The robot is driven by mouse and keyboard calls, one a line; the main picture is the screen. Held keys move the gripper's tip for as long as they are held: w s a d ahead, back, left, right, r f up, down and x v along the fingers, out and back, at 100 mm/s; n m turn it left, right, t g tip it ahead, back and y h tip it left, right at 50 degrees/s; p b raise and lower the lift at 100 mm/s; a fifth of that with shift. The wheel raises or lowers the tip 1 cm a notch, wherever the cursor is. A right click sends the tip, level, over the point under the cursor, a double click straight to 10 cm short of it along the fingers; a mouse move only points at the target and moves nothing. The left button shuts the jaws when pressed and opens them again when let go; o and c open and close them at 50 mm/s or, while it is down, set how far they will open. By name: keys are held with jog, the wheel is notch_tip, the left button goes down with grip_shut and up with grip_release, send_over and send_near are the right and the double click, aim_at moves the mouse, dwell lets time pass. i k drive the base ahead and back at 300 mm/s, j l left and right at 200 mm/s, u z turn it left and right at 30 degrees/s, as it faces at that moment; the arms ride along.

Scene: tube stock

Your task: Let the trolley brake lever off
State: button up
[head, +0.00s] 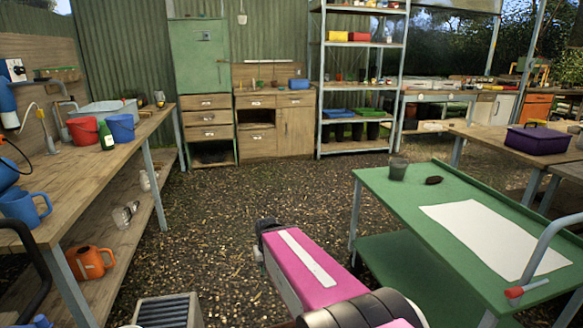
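The green trolley (390,208) stands at the right, with a lower green shelf and a grey tube handle (548,245) at its near right end. A short lever with a red grip (515,292) sticks out by the foot of that handle. It looks like the brake lever; whether it is on or off I cannot tell. My pink arm reaches forward at the bottom middle, left of the trolley and apart from the lever. Dark parts at its far end may be my gripper (264,238); its fingers are not clear, and I see nothing held.
A white sheet (490,235), a grey cup (398,169) and a dark oval thing (433,180) are on the trolley top. A long wooden bench (130,138) runs along the left. Gravel floor is open between bench and trolley. A purple crate (537,141) sits on a table behind.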

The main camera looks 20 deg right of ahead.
aim_at(512, 293)
jog(key=k+l, duration=0.1)
jog(key=k, duration=0.7)
jog(key=k+l+z, duration=0.1)
jog(key=z, duration=0.3)
jog(key=k+l+z, duration=0.15)
jog(key=z, duration=0.25)
jog(key=k+z, duration=0.15)
jog(key=z, duration=0.3)
jog(key=k+l+z, duration=0.15)
jog(key=z, duration=0.3)
jog(key=k+l, duration=0.15)
jog(key=l, duration=0.15)
jog(key=k+l+u, duration=0.3)
jog(key=k, duration=0.45)
jog(key=j, duration=0.1)
